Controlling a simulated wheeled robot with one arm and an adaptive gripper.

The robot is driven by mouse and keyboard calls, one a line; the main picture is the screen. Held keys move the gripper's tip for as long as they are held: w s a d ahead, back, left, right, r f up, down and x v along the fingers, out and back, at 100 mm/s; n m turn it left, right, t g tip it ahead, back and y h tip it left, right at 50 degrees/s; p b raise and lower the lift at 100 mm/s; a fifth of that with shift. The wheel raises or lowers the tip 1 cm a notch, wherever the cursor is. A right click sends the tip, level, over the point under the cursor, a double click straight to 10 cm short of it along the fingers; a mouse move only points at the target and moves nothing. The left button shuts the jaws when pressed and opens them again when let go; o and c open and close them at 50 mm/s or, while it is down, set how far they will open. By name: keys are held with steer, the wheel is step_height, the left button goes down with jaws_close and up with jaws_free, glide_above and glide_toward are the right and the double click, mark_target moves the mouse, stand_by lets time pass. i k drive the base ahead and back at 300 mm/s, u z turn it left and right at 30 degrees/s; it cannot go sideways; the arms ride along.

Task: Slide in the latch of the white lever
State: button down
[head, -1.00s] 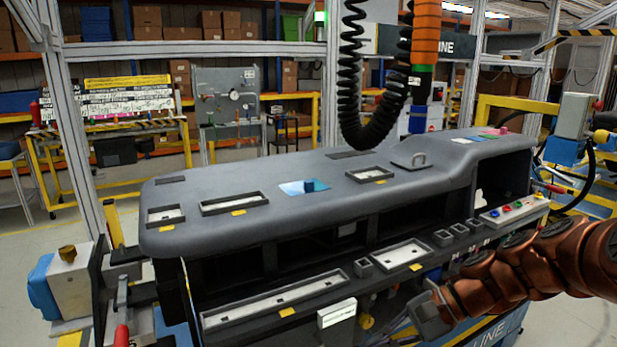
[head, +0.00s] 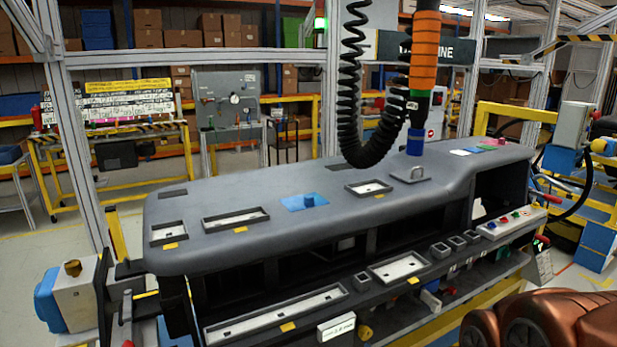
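I cannot clearly make out a white lever or its latch. A small white part (head: 478,208) shows inside the opening at the right end of the grey dashboard (head: 330,182). Another white part (head: 430,300) is below the front shelf, beside a red one. I cannot tell whether either is the lever. My gripper is out of the picture. Only part of my copper-coloured arm shows at the lower right, in front of the bench's right end.
A black coiled hose and an orange tool (head: 423,60) hang above the dashboard. A front shelf (head: 350,288) holds trays and a panel with coloured knobs (head: 515,220). A blue part with a knob (head: 306,202) is on the dashboard top. A clamp fixture (head: 85,300) stands at left.

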mark_target(434, 305)
steer(key=k, duration=1.35)
steer(key=u, duration=0.75)
steer(key=i, duration=1.45)
steer(key=z, duration=0.4)
